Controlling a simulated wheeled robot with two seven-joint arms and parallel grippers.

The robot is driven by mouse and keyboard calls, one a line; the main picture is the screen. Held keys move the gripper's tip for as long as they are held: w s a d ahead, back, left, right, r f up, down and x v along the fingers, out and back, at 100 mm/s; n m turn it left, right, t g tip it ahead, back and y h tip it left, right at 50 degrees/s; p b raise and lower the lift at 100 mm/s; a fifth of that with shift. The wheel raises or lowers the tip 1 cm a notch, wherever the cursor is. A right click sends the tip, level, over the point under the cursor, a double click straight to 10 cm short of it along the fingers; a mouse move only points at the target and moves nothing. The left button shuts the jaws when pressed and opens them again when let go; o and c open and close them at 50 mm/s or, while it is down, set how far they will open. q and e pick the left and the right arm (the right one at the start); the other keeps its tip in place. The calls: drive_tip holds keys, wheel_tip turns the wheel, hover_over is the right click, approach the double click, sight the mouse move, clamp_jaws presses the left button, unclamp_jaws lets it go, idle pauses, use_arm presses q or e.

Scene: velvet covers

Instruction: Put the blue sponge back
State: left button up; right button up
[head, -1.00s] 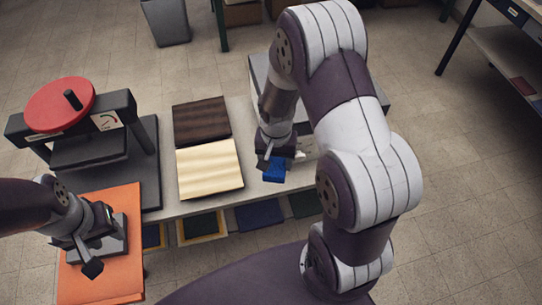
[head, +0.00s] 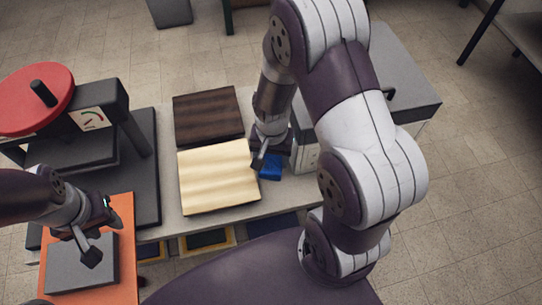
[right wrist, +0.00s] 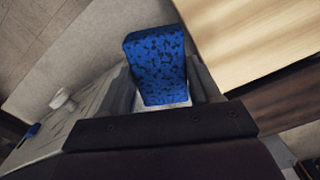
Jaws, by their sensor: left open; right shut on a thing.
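The blue sponge (head: 270,166) is in my right gripper (head: 264,158), just right of the cream wavy board on the bench. In the right wrist view the sponge (right wrist: 155,62) is a speckled blue block between the fingers, its far end sticking out. My right gripper is shut on it. I cannot tell whether the sponge touches the bench top. My left gripper (head: 97,229) is open, above a grey block (head: 80,265) on the orange sheet (head: 122,282); whether it touches the block is unclear.
The cream board (head: 217,177) and a dark brown board (head: 208,116) lie on the bench. A press with a red wheel (head: 34,98) stands at left. A grey box (head: 402,85) with a handle stands behind my right arm. Framed dark pads (head: 208,239) sit below the bench's front edge.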

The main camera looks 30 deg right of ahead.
sight(272, 162)
drive_tip(key=shift+s+a+r, duration=0.15)
drive_tip(key=shift+s+a, duration=0.05)
drive_tip(key=shift+s, duration=0.3)
drive_tip(key=shift+w+d+f, duration=0.1)
drive_tip(key=shift+w+f, duration=0.2)
drive_tip(key=shift+f, duration=0.25)
drive_tip(key=o, duration=1.1)
drive_tip(key=shift+s+r, duration=0.1)
drive_tip(key=shift+s, duration=0.05)
use_arm(q)
drive_tip(key=shift+s+a+f, duration=0.1)
drive_tip(key=shift+s+a, duration=0.05)
drive_tip(key=shift+s, duration=0.25)
use_arm(e)
wheel_tip(272, 162, up, 13)
drive_tip(key=p, duration=0.2)
use_arm(q)
wheel_tip(272, 162, up, 2)
drive_tip(key=shift+r, duration=0.1)
use_arm(e)
drive_tip(key=s+n, duration=0.1)
drive_tip(key=n, duration=0.1)
drive_tip(key=s+a+n+t, duration=0.1)
drive_tip(key=n, duration=0.2)
drive_tip(key=s+a+n, duration=0.1)
drive_tip(key=s+n, duration=0.1)
drive_tip(key=shift+s+a+r+t, duration=0.1)
drive_tip(key=shift+a+r+t, duration=0.1)
drive_tip(key=shift+a+t, duration=0.1)
